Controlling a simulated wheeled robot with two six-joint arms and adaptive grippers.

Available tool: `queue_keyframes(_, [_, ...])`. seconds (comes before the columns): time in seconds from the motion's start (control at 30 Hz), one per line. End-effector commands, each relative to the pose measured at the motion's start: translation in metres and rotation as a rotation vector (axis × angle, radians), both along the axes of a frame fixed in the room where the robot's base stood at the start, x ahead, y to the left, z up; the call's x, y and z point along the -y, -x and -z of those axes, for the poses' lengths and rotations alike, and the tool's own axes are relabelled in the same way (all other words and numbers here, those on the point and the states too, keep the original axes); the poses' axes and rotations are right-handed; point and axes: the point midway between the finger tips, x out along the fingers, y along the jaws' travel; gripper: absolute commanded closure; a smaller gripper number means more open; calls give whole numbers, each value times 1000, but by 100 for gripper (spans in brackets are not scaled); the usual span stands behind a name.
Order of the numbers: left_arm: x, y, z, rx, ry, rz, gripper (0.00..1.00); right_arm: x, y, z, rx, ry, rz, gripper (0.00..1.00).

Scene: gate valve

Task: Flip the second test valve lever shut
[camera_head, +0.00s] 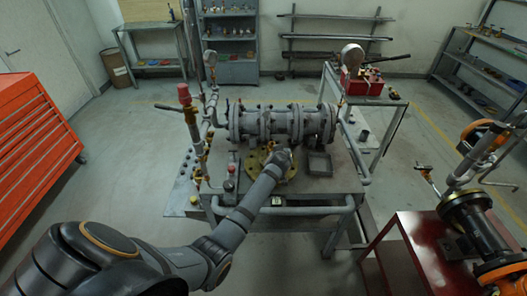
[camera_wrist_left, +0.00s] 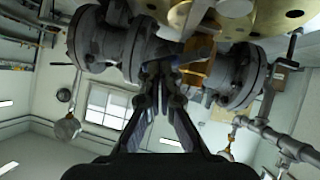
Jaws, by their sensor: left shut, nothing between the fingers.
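The grey flanged gate valve body (camera_head: 282,122) lies across the bench, with a round brass flange (camera_head: 262,176) in front of it. My left gripper (camera_head: 283,155) reaches in from the lower left to the valve's front, near the brass flange. The upside-down left wrist view shows its fingers (camera_wrist_left: 163,72) together and empty, close to the valve body (camera_wrist_left: 110,42) and a yellow-brass part (camera_wrist_left: 198,72). Small brass fittings (camera_head: 201,168) sit on the thin pipes left of the valve. Which lever is the second test valve's, and its position, I cannot tell. My right gripper is out of view.
The bench (camera_head: 335,183) carries a small dark tray (camera_head: 319,163) right of my gripper. A pipe with a red top (camera_head: 184,92) stands at the left. A red box (camera_head: 362,82) sits on a side stand. A red table (camera_head: 418,245) holds pipework at the right.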

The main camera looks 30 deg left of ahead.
Motion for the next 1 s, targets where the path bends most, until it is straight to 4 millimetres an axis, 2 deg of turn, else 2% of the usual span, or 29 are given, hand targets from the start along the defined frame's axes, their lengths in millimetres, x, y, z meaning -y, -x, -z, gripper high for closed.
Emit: queue_keyframes(1.0, [3,-1,4,-34,-59,0,100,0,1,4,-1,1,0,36])
